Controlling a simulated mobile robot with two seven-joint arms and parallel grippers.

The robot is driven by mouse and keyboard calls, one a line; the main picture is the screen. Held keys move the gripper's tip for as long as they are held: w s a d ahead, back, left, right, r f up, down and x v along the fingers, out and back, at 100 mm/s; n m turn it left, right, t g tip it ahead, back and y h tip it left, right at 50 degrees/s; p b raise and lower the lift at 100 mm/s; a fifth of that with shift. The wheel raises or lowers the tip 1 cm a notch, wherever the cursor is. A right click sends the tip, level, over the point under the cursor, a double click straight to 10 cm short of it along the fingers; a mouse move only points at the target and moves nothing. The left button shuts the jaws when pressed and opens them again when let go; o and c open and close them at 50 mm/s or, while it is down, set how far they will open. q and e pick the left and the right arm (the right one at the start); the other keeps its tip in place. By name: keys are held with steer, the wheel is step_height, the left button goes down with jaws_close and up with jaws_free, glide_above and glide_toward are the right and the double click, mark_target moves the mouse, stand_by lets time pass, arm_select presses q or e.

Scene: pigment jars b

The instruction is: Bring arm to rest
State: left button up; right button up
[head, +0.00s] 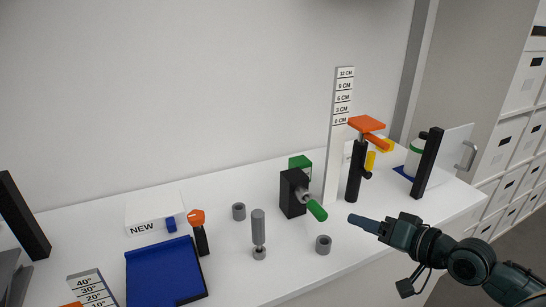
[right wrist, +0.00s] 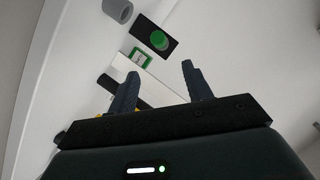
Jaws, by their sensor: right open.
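My right gripper (head: 364,222) reaches in from the lower right of the head view, above the front right part of the white table (head: 300,268). In the right wrist view my right gripper (right wrist: 158,82) has its two fingers apart with nothing between them. The black block with a green-tipped handle (head: 293,193) stands to the left of the gripper, apart from it; its green end also shows in the right wrist view (right wrist: 159,40). My left gripper is not in view.
A black post with an orange top (head: 354,175) and a white height scale (head: 338,130) stand behind the gripper. Grey cylinders (head: 323,245) stand to its left. A blue tray (head: 165,272) lies further left. A black upright (head: 427,163) stands at the right end.

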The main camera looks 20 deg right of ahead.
steer(key=s+a+f+n+g, duration=0.1)
steer(key=s+a+f, duration=0.2)
steer(key=f, duration=0.4)
steer(key=s+a+f+n+g+h, duration=0.1)
steer(key=s+a+f+n, duration=0.1)
steer(key=a+f, duration=0.3)
steer(key=s+a+f+n+g+h, duration=0.1)
steer(key=s+a+f, duration=0.3)
steer(key=f, duration=0.6)
steer(key=shift+s+a+n, duration=0.2)
steer(key=shift+s+n, duration=0.1)
steer(key=shift+n, duration=0.2)
steer(key=a+n, duration=0.1)
steer(key=a, duration=0.1)
steer(key=s+a+f, duration=0.1)
steer(key=a, duration=0.2)
steer(key=s+a+f+n, duration=0.1)
steer(key=a, duration=0.1)
steer(key=shift+s+a+f+n+g, duration=0.15)
steer(key=shift+a+f+n+g, duration=0.05)
steer(key=shift+a+n+g, duration=0.15)
steer(key=shift+c, duration=0.3)
